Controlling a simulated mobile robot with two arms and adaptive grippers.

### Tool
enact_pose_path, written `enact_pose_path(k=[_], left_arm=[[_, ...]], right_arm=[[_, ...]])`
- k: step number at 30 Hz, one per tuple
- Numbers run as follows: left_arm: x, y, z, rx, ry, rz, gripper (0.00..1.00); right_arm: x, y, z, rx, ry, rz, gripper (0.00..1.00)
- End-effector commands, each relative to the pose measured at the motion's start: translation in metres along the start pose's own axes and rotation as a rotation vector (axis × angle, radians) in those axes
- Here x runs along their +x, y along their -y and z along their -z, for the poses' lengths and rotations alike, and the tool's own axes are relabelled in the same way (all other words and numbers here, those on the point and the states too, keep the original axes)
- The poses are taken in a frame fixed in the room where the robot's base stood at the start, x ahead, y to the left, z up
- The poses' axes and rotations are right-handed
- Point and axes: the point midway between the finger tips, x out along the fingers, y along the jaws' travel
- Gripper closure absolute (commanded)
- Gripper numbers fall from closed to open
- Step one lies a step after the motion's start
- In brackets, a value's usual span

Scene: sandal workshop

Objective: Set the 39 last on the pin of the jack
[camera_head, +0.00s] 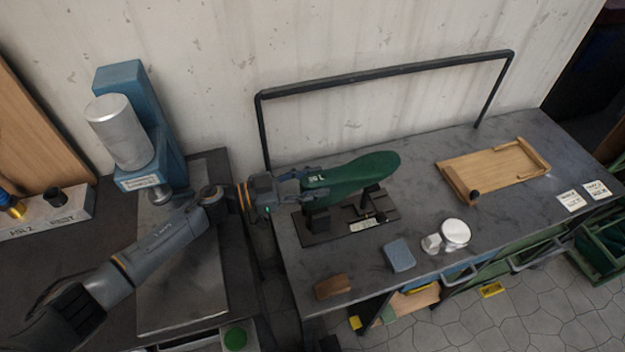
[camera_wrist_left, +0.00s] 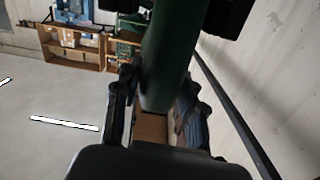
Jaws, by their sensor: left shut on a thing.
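The green last (camera_head: 360,178) lies roughly level, its toe pointing right, with a small white marking near its gripped end that I cannot read surely. My left gripper (camera_head: 300,188) is shut on its left end; in the left wrist view the last (camera_wrist_left: 168,60) runs between the fingers of my left gripper (camera_wrist_left: 158,108). The black jack (camera_head: 340,233) stands on the workbench directly below the last. The last hides part of the jack's upright, so I cannot tell whether the pin touches or enters it. My right gripper is not in view.
The workbench (camera_head: 410,228) also bears a wooden tray (camera_head: 490,172), a blue-grey block (camera_head: 399,255), a brown block (camera_head: 333,286) and white round pieces (camera_head: 455,234). A dark rail (camera_head: 390,72) rises along the back. A blue press (camera_head: 133,82) stands at the left.

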Motion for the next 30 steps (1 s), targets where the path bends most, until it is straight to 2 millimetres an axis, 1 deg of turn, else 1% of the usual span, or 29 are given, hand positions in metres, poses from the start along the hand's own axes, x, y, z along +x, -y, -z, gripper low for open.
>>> enact_pose_path(k=[19, 20, 21, 23, 30], left_arm=[[0.0011, 0.0001, -0.0001, 0.001, -0.005, -0.001, 0.91], [0.0011, 0.0001, 0.0002, 0.001, -0.005, -0.001, 0.53], [0.0011, 0.0000, 0.0001, 0.001, -0.005, -0.001, 0.45], [0.0009, 0.0001, -0.0002, 0.001, -0.004, -0.001, 0.33], [0.0004, 0.0001, -0.0015, 0.001, -0.002, 0.000, 0.33]], right_arm=[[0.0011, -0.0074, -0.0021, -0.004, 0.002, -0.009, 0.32], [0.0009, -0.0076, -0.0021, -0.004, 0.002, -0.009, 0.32], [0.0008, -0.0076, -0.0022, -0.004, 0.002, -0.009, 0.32], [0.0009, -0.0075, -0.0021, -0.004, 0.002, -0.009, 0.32], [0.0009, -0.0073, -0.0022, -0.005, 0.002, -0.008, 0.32]])
